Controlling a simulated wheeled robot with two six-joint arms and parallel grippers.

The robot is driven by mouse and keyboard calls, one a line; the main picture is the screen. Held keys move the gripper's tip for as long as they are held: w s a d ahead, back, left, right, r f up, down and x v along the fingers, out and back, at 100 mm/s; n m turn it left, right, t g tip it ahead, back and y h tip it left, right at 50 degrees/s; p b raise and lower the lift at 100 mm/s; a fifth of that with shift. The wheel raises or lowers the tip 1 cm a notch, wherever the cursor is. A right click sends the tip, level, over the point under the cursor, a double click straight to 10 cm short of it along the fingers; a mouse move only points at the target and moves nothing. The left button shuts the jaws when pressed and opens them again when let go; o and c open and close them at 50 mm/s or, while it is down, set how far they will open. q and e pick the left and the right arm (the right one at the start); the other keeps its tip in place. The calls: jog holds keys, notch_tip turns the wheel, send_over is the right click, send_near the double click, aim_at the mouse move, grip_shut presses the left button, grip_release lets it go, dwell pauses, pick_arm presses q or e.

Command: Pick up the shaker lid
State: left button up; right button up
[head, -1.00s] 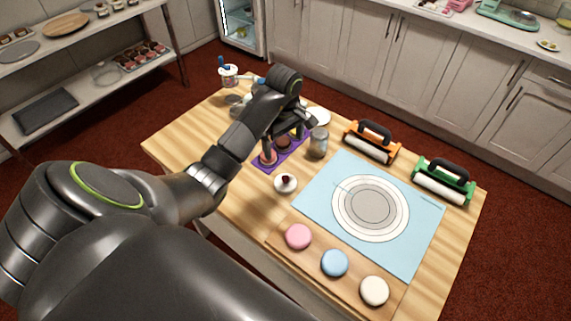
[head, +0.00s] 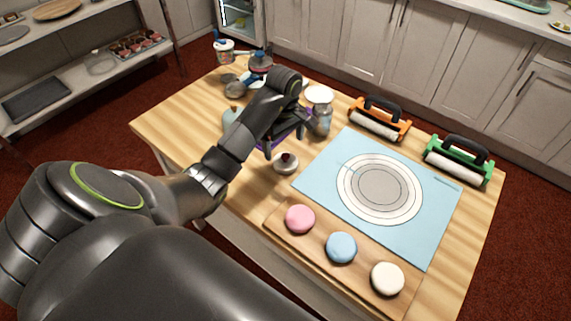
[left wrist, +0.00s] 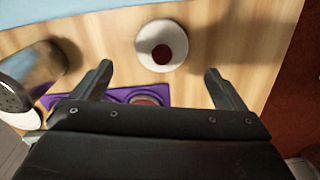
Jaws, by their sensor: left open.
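The metal shaker (head: 321,122) stands upright on the wooden table, just right of my left gripper in the head view. In the left wrist view its perforated lid (left wrist: 12,97) shows at the left edge, on the shaker and outside the jaws. My left gripper (head: 283,143) is open and empty, pointing down over the table. Its two fingers (left wrist: 158,72) are spread apart in the left wrist view. A small white round dish with a dark red top (head: 286,163) lies just beyond the fingertips in the wrist view. My right gripper is not in view.
A purple tray (left wrist: 120,95) lies under my left gripper. A blue mat with ring markings (head: 445,200), a board (head: 272,222) with pink, blue and white rounds, and orange (head: 379,118) and green (head: 458,160) rollers take up the right. Jars and tools crowd the far left corner.

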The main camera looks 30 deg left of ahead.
aim_at(284, 154)
pick_arm(q)
notch_tip(284, 154, down, 2)
jog(key=shift+f+b, duration=0.1)
jog(key=shift+b, duration=0.5)
jog(key=shift+s+f, duration=0.15)
jog(key=shift+f, duration=0.1)
jog(key=shift+f+p, duration=0.6)
jog(key=shift+f, duration=0.95)
jog(key=c, duration=1)
